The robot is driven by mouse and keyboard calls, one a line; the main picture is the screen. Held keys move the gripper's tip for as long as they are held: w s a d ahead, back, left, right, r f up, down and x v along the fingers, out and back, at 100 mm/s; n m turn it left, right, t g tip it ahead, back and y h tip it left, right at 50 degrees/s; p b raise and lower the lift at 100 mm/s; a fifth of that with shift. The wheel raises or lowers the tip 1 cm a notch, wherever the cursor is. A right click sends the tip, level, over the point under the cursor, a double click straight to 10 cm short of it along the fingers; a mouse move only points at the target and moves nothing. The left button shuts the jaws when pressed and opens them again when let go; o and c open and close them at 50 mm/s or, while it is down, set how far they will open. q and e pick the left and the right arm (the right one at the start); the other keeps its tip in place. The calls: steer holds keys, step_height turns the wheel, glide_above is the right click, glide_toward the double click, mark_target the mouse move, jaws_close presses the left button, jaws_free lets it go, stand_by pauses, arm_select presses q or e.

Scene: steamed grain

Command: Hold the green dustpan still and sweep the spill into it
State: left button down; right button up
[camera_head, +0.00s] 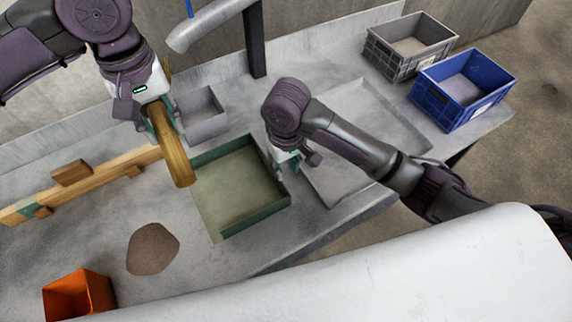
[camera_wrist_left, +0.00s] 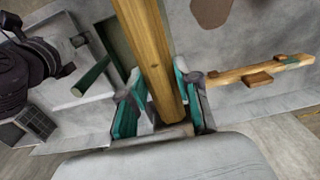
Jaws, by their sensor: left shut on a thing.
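The green dustpan (camera_head: 283,200) lies flat on the grey worktop, its open side towards the lower left. It is partly visible in the left wrist view, where a green bar, perhaps its handle (camera_wrist_left: 91,77), sticks out. The spill (camera_head: 153,249) is a brown heap on the worktop, left of the dustpan and apart from it. My left gripper (camera_head: 158,104) is shut on a long wooden tool (camera_head: 174,152), held at the dustpan's upper left; its lower end is out of the wrist view. My right gripper (camera_head: 288,163) is at the dustpan's right side; its fingers are mostly hidden.
A wooden rack (camera_head: 100,173) lies left of the dustpan. An orange bin (camera_head: 78,296) stands at the front left, a small grey bin (camera_head: 204,128) behind the dustpan. A shallow grey tray (camera_head: 400,128) is to the right, with grey (camera_head: 392,62) and blue (camera_head: 455,112) crates beyond.

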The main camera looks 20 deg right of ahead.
mark_target(286, 191)
steer(key=shift+s+a+f, duration=0.1)
steer(key=shift+s+a, duration=0.05)
step_height(286, 191, down, 12)
steer(key=shift+r, duration=0.2)
jaws_close()
stand_by(0.3)
stand_by(1.0)
